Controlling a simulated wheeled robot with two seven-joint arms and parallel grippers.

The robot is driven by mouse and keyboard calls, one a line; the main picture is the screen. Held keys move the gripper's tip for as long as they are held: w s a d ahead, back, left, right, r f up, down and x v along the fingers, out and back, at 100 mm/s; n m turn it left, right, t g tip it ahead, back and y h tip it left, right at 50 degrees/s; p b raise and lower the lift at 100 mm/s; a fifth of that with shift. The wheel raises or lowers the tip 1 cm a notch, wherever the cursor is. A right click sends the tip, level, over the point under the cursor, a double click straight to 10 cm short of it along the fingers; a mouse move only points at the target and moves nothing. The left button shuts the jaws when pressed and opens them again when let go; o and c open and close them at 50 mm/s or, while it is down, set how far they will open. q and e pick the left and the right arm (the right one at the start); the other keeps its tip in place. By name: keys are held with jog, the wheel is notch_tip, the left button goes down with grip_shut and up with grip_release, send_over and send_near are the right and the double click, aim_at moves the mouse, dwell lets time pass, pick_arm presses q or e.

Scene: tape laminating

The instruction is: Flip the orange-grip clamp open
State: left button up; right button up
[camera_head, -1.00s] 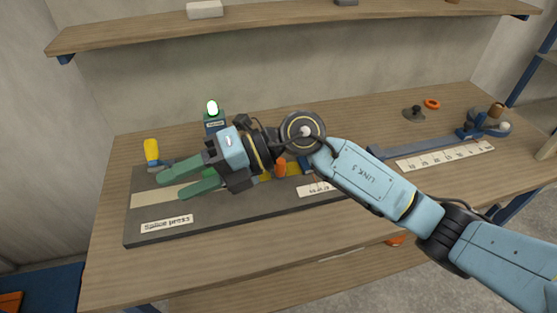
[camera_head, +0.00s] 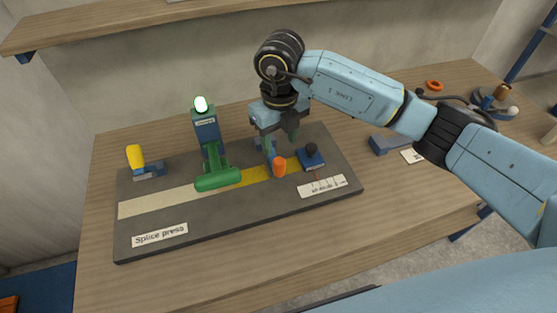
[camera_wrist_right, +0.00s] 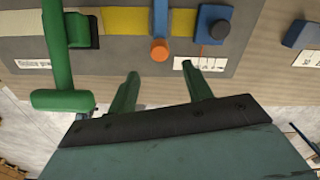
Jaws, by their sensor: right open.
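The orange-grip clamp shows its orange grip (camera_head: 279,167) at the front edge of the yellow strip on the splice press board (camera_head: 240,218). In the right wrist view, its blue bar crosses the yellow strip and ends in the orange grip (camera_wrist_right: 160,50). My right gripper (camera_head: 281,143) is open and empty, pointing down above and behind the grip in the head view; it partly hides the clamp's rear. In the right wrist view, the grip appears beyond and between the two green fingertips (camera_wrist_right: 160,68), with no contact visible. My left gripper is not in view.
The green press handle (camera_head: 218,180) stands left of the clamp, before a post with a lit lamp (camera_head: 201,104). A yellow-handled clamp (camera_head: 135,157) is at far left. A blue block with a black knob (camera_head: 312,157) sits close right of the orange grip.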

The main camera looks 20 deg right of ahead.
aim_at(279, 161)
notch_tip(279, 161, down, 6)
jog(key=shift+w+f, duration=0.15)
jog(key=shift+f, duration=1.65)
jog(key=shift+c, duration=0.4)
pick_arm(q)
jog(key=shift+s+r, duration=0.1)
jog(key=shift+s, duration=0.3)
pick_arm(e)
grip_shut()
